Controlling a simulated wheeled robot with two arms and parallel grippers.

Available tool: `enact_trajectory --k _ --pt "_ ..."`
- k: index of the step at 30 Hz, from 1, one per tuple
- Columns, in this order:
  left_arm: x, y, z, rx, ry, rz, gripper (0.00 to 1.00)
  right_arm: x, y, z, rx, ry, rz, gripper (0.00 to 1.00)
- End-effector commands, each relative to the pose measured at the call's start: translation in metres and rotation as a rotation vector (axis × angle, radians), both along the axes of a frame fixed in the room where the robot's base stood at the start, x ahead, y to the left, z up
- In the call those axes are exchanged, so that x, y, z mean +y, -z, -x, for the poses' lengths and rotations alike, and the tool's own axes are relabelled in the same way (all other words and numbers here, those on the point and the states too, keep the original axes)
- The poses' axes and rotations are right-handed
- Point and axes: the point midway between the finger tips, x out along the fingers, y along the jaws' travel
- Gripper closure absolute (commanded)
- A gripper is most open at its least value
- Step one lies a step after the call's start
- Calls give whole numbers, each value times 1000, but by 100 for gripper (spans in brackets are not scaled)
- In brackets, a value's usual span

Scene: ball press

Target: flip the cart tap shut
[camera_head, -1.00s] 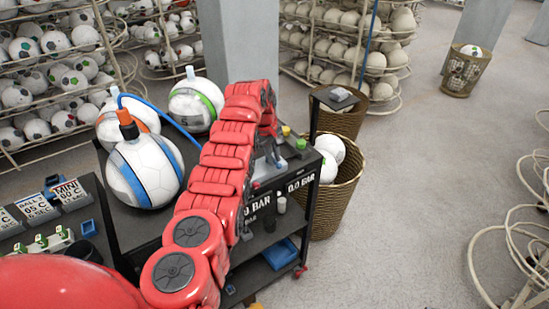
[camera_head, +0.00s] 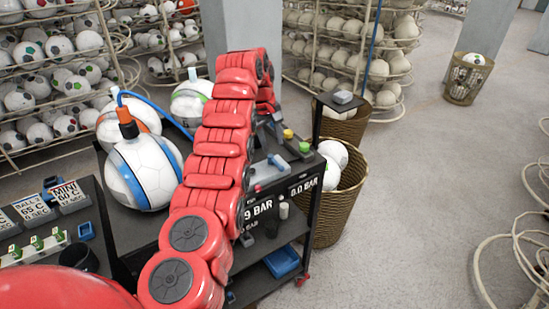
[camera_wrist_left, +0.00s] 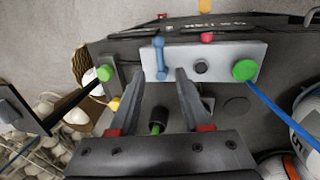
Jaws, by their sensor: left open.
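The cart tap appears to be the small blue lever (camera_wrist_left: 159,57) on a light grey block (camera_wrist_left: 222,62) in the left wrist view. It stands across the block, just beyond and between my left fingertips, with no clear contact. My left gripper (camera_wrist_left: 162,76) is open and empty, its two dark fingers pointing at the block. In the head view my left gripper (camera_head: 273,132) hangs over the right part of the black cart, and my red arm hides much of it. The grey block (camera_head: 268,172) shows there, but the lever is not clear. My right gripper is not in view.
A ball with blue stripes (camera_head: 141,172) stands on the cart, with a blue hose (camera_head: 160,108) behind it. A green knob (camera_wrist_left: 245,70) sits on the block's right end. A wicker basket (camera_head: 335,215) stands right of the cart.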

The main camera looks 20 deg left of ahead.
Motion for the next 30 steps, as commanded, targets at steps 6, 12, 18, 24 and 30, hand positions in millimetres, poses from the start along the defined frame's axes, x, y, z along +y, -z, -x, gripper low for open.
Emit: enact_trajectory --k 6,12,18,24,30 --pt "4 -33 5 -1 0 1 53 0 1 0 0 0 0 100" --pt "8 -65 10 -1 -1 -1 53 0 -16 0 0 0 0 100" --pt "11 -91 13 -4 -1 -1 53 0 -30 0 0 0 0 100" --pt "11 -96 16 0 0 0 53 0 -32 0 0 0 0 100" --pt "11 -96 16 0 0 0 53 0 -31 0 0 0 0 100"
